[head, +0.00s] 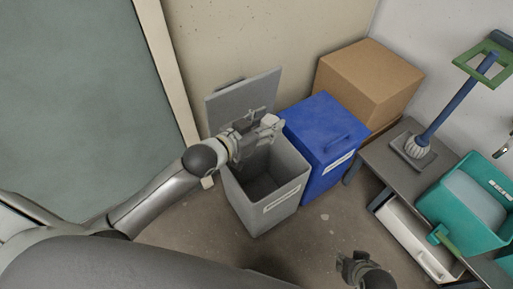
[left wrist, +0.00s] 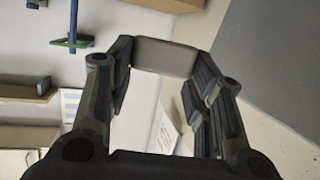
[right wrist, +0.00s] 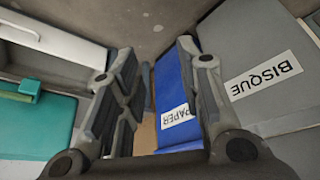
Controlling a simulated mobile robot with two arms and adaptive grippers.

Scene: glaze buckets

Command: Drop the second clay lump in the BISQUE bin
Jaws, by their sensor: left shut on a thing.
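The grey bin (head: 262,213) stands on the floor with its lid (head: 238,100) raised at the back. Its inside looks dark and its floor is partly shadowed. Its label reads BISQUE in the right wrist view (right wrist: 262,77). My left gripper (head: 262,127) is above the bin's opening, near the back, shut on a pale grey clay lump (head: 270,120). The lump also shows between the fingertips in the left wrist view (left wrist: 165,58). My right gripper (head: 352,266) is low, in front of the bins. Its fingers are apart and empty in the right wrist view (right wrist: 157,60).
A closed blue bin (head: 318,133) labelled PAPER stands right of the grey bin. A cardboard box (head: 368,82) is behind it. At right, a low table (head: 385,160) carries a brush (head: 430,135) and a teal bucket (head: 465,205). A wall rises behind the bins.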

